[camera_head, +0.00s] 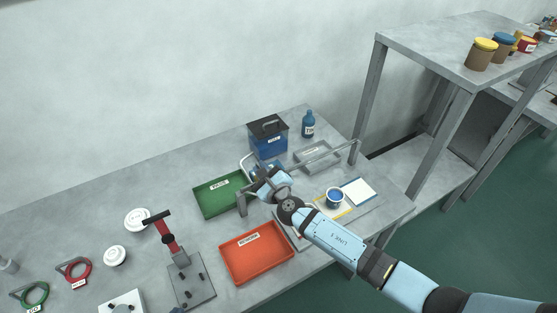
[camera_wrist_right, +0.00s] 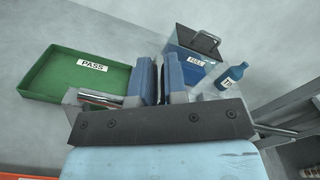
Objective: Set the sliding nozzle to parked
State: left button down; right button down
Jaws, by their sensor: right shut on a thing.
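My right gripper (camera_head: 260,172) is at the left part of a metal rail (camera_head: 325,157) that runs above the back of the table. In the right wrist view the two blue fingers (camera_wrist_right: 161,75) are close together and shut on the sliding nozzle, which they and the gripper body hide almost wholly. The rail shows as a bright bar (camera_wrist_right: 100,97) left of the fingers and again at right. Any parked mark on the rail cannot be made out. My left gripper is out of view.
A green PASS tray (camera_head: 222,196) lies left of the gripper, and an orange tray (camera_head: 257,252) in front. A blue FULL container (camera_head: 268,137) and blue bottle (camera_head: 308,125) stand behind. A cup with blue contents (camera_head: 335,198) stands at right. A grey tray (camera_head: 317,155) lies beneath the rail.

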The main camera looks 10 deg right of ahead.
jog(key=shift+s+a, duration=0.25)
jog(key=shift+a, duration=0.4)
jog(key=shift+s+a, duration=0.2)
jog(key=shift+a, duration=0.4)
jog(key=shift+s+a, duration=0.25)
jog(key=shift+a, duration=0.4)
jog(key=c, duration=1.2)
grip_release()
jog(key=shift+a, duration=0.2)
jog(key=shift+o, duration=0.2)
jog(key=shift+s+d, duration=0.1)
jog(key=v, duration=1.3)
jog(key=shift+s, duration=0.35)
